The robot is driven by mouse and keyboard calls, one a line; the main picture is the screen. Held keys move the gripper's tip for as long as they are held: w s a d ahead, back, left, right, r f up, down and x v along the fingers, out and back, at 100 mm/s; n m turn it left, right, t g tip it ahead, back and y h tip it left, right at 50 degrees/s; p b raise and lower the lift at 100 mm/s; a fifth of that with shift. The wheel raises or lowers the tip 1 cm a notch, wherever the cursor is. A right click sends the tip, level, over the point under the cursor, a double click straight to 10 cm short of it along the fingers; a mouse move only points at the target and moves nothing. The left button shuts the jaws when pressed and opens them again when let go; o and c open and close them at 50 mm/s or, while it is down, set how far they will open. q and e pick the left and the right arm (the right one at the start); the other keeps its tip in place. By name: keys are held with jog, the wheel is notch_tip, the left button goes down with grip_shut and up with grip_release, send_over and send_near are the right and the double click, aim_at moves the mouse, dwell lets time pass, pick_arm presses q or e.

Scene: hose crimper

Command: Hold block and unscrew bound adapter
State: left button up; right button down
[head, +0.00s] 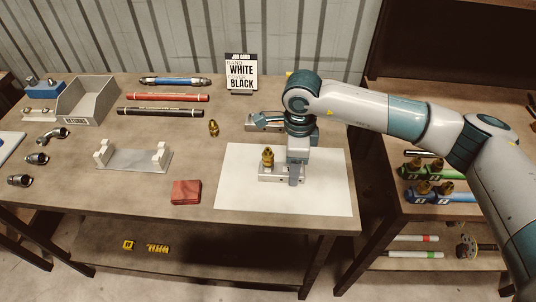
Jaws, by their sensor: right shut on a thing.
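A pale metal block (268,178) sits on the white mat (330,195) near the front of the bench. A brass adapter (267,157) stands upright on the block's left part. My right gripper (296,178) points down at the block's right end and is shut on the block. Its fingers and wrist hide that end, so I cannot tell what else is there. The adapter stands just left of the fingers, apart from them. My left gripper is not in view.
A loose brass fitting (213,128) and a red block (186,192) lie left of the mat. A grey cradle (135,160), a returns bin (88,103) and hoses (165,98) are farther left. A job card (241,75) stands behind. The mat's right side is clear.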

jog(key=c, duration=1.1)
grip_release()
notch_tip(320, 180, up, 12)
dwell(0.4)
